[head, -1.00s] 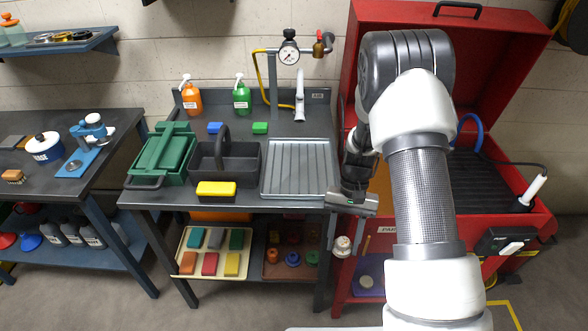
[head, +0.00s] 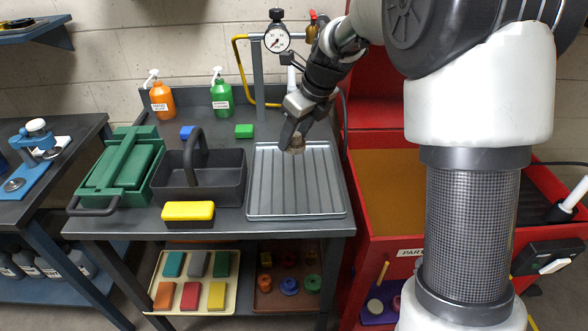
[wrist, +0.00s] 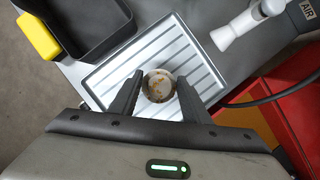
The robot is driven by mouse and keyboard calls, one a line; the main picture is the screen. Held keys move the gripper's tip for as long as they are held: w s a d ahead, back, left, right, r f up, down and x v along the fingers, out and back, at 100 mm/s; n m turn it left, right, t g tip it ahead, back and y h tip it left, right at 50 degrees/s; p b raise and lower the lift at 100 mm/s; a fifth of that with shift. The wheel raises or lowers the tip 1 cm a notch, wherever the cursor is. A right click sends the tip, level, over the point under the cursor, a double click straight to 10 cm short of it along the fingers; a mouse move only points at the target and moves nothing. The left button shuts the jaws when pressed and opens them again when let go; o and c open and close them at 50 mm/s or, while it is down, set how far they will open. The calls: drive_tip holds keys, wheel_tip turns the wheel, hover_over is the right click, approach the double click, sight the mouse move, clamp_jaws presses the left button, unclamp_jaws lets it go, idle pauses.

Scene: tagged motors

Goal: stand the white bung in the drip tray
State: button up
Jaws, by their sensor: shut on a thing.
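The white bung (head: 297,146), stained brown, is held between the fingers of my gripper (head: 293,138), over the back part of the drip tray. In the wrist view the bung's round, dirty end (wrist: 158,86) shows between the two fingertips (wrist: 160,76). The grey ribbed drip tray (head: 296,200) lies flat on the bench top to the right of the black caddy and is otherwise empty. I cannot tell whether the bung touches the tray floor.
The black caddy (head: 225,185) with its tall handle stands left of the tray, with a yellow block (head: 188,211) in front. A gauge pipe (head: 260,90) and a white air nozzle (wrist: 245,24) are behind. The red parts washer (head: 345,230) is on the right.

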sight(297, 144)
drive_tip(key=f+b, duration=0.1)
drive_tip(key=f, duration=0.3)
drive_tip(key=shift+s+f, duration=0.1)
drive_tip(key=shift+s, duration=0.1)
drive_tip(key=shift+f+b, duration=0.55)
drive_tip(key=shift+f, duration=2.1)
drive_tip(key=shift+f, duration=0.1)
drive_tip(key=o, duration=1.3)
